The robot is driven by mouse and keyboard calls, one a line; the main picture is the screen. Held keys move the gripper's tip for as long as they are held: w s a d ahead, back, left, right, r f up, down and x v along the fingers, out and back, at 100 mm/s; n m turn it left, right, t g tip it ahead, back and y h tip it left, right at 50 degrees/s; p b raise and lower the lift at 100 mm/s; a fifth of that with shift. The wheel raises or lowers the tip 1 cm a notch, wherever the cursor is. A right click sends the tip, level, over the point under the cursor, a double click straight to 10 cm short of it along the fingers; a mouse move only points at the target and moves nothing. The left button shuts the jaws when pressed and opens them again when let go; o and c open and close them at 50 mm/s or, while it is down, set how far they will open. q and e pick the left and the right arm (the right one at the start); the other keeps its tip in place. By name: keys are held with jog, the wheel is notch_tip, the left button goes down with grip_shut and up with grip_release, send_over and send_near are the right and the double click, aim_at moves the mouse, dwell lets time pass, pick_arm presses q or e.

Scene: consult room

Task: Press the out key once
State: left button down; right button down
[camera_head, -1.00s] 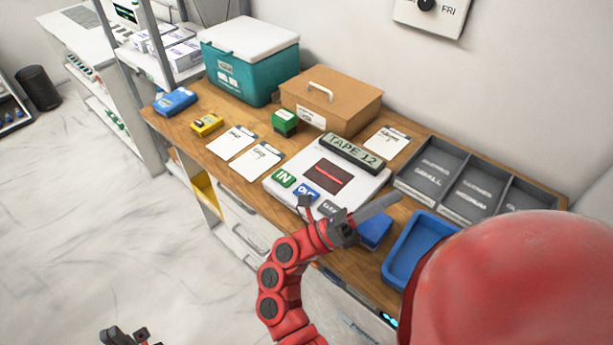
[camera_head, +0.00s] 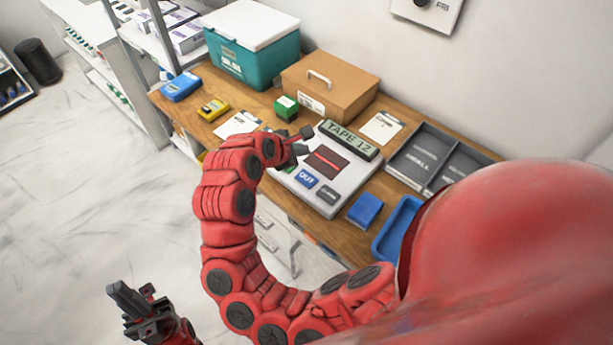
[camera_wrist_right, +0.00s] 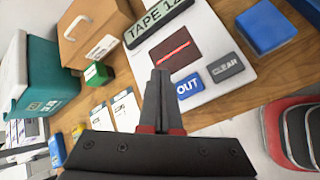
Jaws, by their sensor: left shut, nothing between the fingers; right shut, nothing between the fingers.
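The white device (camera_head: 345,187) on the wooden desk has a display (camera_head: 348,139) reading TAPE 12 and a dark window with a red line. Its blue OUT key (camera_head: 306,179) is uncovered, beside the grey CLEAR key (camera_head: 328,194). The green IN key is mostly hidden by my right gripper (camera_head: 304,136), which is shut and empty at the device's left side. In the right wrist view, the shut fingertips (camera_wrist_right: 160,74) appear just left of the OUT key (camera_wrist_right: 188,86); their height above the device is unclear. My left gripper (camera_head: 118,291) is shut and empty, low over the floor side.
A blue block (camera_head: 365,209), a blue tray (camera_head: 388,239) and a grey divided tray (camera_head: 424,148) lie right of the device. A cardboard box (camera_head: 345,92), teal cooler (camera_head: 275,60), green box (camera_head: 286,106) and clipboards stand behind and left.

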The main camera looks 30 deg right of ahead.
jog(key=p, duration=0.1)
send_over(303, 180)
notch_tip(303, 180, down, 5)
jog(key=shift+s+f, duration=0.1)
jog(key=shift+s, duration=0.05)
notch_tip(303, 180, down, 3)
jog(key=shift+r+b, duration=0.2)
jog(key=shift+b, duration=1)
jog(key=shift+f+b, duration=0.45)
jog(key=shift+b, duration=0.25)
jog(key=shift+f+b, duration=0.4)
jog(key=shift+b, duration=0.75)
